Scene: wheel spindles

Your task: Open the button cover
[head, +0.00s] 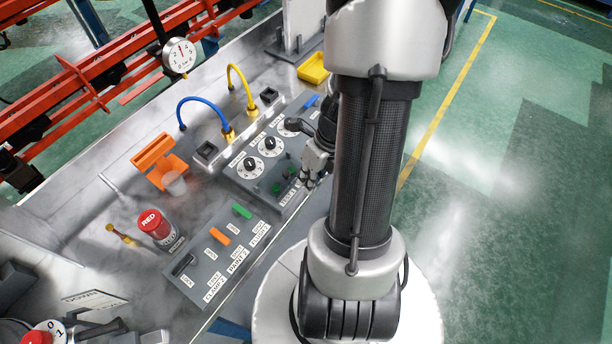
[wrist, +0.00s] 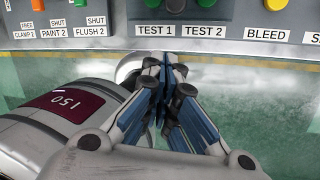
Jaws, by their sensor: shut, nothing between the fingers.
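My gripper (wrist: 165,72) is shut and empty in the wrist view, its fingertips meeting just below the TEST 1 and TEST 2 labels. A green button (wrist: 207,4) is partly cut off at the top edge above the labels. In the head view my gripper (head: 311,178) is at the right edge of the grey dial panel (head: 238,172), close to small green buttons (head: 283,186). My own arm hides part of that area. I cannot make out a button cover for certain in either view.
Dials (head: 251,164) and a blue hose (head: 190,99) stand left of my gripper. A lever panel (head: 200,268), an orange holder (head: 158,152) and a red-topped cylinder (head: 152,222) are farther left. A yellow tray (head: 313,68) lies at the back. Green floor is open at right.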

